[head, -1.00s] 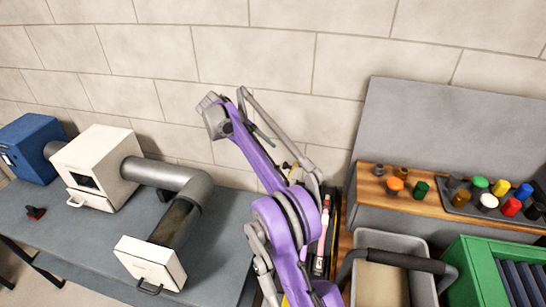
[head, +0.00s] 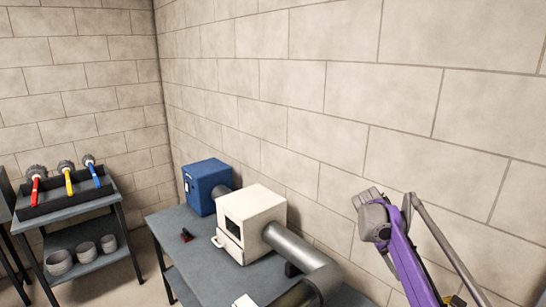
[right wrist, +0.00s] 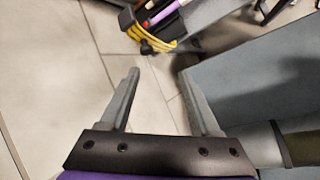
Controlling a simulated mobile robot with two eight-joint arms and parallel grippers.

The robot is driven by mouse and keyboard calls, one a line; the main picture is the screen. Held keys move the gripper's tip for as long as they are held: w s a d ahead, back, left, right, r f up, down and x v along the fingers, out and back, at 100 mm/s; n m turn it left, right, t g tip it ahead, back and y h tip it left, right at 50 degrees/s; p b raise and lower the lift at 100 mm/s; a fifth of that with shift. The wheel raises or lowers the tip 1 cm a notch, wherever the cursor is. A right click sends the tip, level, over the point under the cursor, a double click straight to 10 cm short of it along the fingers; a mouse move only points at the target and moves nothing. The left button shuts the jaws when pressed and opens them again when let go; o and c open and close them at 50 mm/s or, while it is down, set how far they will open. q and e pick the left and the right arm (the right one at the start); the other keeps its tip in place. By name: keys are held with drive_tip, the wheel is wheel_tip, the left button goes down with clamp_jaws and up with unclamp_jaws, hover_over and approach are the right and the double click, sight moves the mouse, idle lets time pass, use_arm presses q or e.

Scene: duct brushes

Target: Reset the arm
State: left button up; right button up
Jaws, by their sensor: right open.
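My purple right arm (head: 402,255) rises from the lower right of the head view. My left gripper is in neither current view.
A white box (head: 255,222), a blue box (head: 207,185) and a grey duct (head: 297,248) stand on a grey table (head: 185,258). Brushes with red, yellow and blue handles (head: 68,182) rest in a rack on a cart at left.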

drive_tip(key=s+a+f+t+y, duration=0.2)
drive_tip(key=s+a+f, duration=0.1)
drive_tip(key=s+a, duration=0.4)
drive_tip(key=s+a+f+t+y, duration=0.2)
drive_tip(key=s+a, duration=0.5)
drive_tip(key=s, duration=0.5)
drive_tip(key=s+a+f+t+y, duration=0.2)
drive_tip(key=s+a+f+t, duration=0.2)
drive_tip(key=s, duration=0.6)
wheel_tip(320, 180, down, 2)
drive_tip(key=a, duration=0.2)
drive_tip(key=shift+a+f, duration=0.2)
drive_tip(key=shift+a, duration=0.2)
